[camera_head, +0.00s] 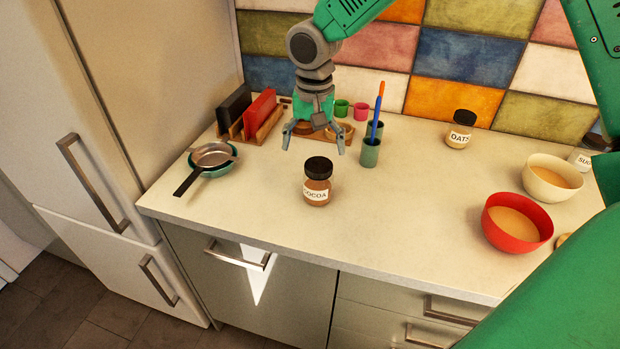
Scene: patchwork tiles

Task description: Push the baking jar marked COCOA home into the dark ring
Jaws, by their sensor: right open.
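The COCOA jar (318,184), brown with a black lid and a white label, stands upright on the pale counter near its front edge. My right gripper (314,146) hangs open and empty above the counter, slightly behind the jar and apart from it, with its fingers pointing down. I cannot make out the dark ring; the gripper partly covers the wooden piece behind it. My left gripper is not in view.
A teal cup (370,153) with brushes stands right of the gripper. A rack (263,122), pans (212,156), the OATS jar (460,130), a cream bowl (551,178) and a red bowl (516,223) are around. The counter's centre right is clear.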

